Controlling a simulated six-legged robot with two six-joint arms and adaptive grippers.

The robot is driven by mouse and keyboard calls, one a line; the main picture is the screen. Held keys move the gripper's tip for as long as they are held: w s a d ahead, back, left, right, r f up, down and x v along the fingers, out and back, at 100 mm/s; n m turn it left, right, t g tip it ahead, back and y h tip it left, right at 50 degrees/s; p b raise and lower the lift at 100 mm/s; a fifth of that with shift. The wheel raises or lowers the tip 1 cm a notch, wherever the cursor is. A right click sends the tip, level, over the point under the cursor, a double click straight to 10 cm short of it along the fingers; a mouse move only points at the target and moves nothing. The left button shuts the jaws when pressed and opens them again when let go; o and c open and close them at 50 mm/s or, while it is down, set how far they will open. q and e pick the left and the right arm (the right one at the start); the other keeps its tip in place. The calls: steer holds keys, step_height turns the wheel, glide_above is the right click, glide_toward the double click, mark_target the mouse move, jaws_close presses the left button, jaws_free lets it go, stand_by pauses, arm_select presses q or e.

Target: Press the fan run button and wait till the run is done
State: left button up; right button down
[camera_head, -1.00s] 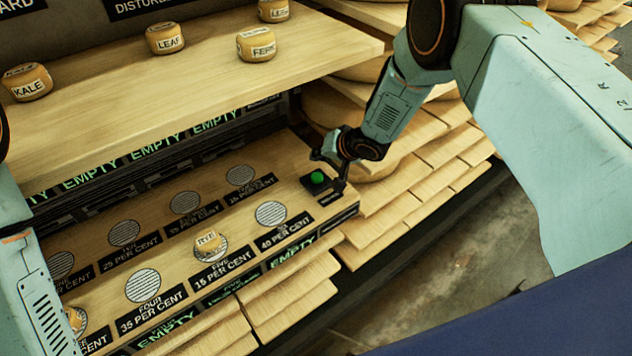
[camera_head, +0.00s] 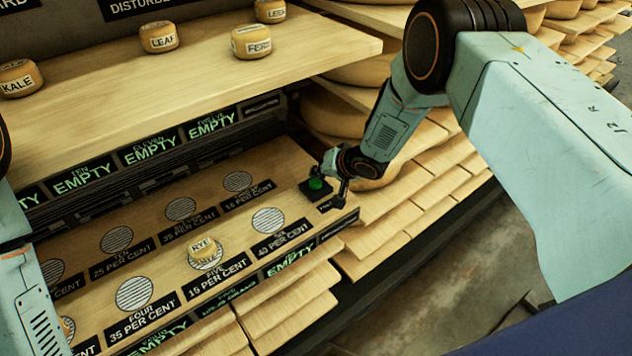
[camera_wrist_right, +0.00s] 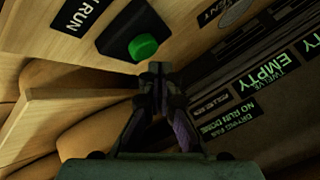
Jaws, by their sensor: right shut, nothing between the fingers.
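The green fan run button (camera_head: 316,184) sits on a black box (camera_head: 309,192) at the right end of the lower wooden shelf. In the right wrist view the green button (camera_wrist_right: 143,47) is just beyond the fingertips, beside a black RUN label (camera_wrist_right: 82,17). My right gripper (camera_head: 338,183) is right by the button; its fingers (camera_wrist_right: 158,70) are shut and empty. I cannot tell whether they touch the button. My left arm shows at the left edge, but its gripper is out of the picture.
A small cheese labelled RYE (camera_head: 204,250) stands on the FIVE, 15 PER CENT spot. Several small cheeses such as LEAF (camera_head: 158,37) stand on the upper shelf (camera_head: 200,85). Green EMPTY signs line the shelf fronts. Large cheese wheels on boards (camera_head: 400,215) fill the right side.

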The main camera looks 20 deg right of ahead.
steer(key=shift+w+a, duration=0.1)
stand_by(0.4)
steer(key=shift+f, duration=0.15)
steer(key=shift+f+b, duration=0.3)
steer(key=shift+b, duration=0.05)
stand_by(0.4)
steer(key=shift+f+b, duration=0.35)
steer(key=shift+f, duration=0.15)
stand_by(0.5)
steer(key=shift+r, duration=0.15)
steer(key=shift+r+p, duration=0.75)
steer(key=shift+r, duration=0.05)
